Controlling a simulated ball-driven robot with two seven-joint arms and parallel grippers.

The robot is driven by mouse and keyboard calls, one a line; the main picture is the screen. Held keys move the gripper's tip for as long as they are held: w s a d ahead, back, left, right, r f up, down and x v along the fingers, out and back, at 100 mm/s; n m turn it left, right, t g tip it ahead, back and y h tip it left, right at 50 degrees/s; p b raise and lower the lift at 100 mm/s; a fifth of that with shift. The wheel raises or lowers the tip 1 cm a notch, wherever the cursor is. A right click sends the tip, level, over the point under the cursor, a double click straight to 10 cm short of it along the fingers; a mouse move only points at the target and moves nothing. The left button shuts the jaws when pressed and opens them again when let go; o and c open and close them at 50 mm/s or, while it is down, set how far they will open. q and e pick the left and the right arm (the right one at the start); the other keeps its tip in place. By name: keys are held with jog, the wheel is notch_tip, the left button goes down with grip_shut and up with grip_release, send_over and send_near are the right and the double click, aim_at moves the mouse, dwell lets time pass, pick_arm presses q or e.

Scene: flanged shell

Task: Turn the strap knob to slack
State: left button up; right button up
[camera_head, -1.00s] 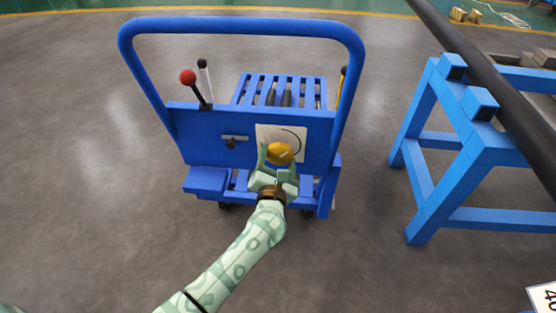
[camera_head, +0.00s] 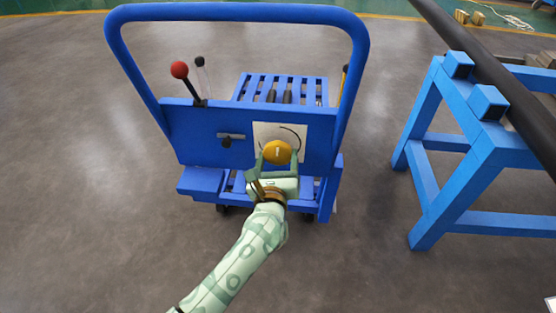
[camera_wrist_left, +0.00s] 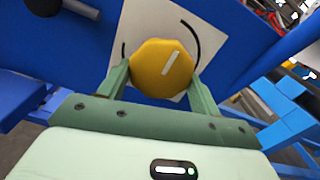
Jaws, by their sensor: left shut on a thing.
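The strap knob (camera_head: 277,152) is a yellow, many-sided knob with a white pointer line. It sits on a white plate (camera_head: 301,131) with a black arc, on the upright panel of a blue cart. My left gripper (camera_head: 277,158) has one finger on each side of the knob and is shut on it. In the left wrist view the knob (camera_wrist_left: 162,69) lies between the green fingers (camera_wrist_left: 160,84). The pointer line tilts up to the right there, and the black arc shows at both sides of the knob. My right gripper is not in view.
The blue cart (camera_head: 200,142) has a tall hoop handle, a red-ball lever (camera_head: 180,70), a black-knob lever (camera_head: 200,62) and a small grey handle (camera_head: 230,137) left of the plate. A blue trestle (camera_head: 425,185) bearing a dark pipe stands at right. Grey floor lies clear between them.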

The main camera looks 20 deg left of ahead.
pick_arm(q)
jog(key=shift+s+f, duration=0.1)
jog(key=shift+f, duration=0.15)
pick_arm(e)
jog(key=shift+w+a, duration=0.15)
pick_arm(q)
jog(key=o, duration=1)
jog(key=shift+r, duration=0.1)
jog(key=shift+s+d, duration=0.1)
jog(key=shift+r+p+v, duration=0.2)
jog(key=shift+p+v, duration=0.3)
jog(key=shift+v, duration=0.75)
jog(key=p+v, duration=0.3)
jog(key=v, duration=1)
jog(key=shift+s, duration=0.25)
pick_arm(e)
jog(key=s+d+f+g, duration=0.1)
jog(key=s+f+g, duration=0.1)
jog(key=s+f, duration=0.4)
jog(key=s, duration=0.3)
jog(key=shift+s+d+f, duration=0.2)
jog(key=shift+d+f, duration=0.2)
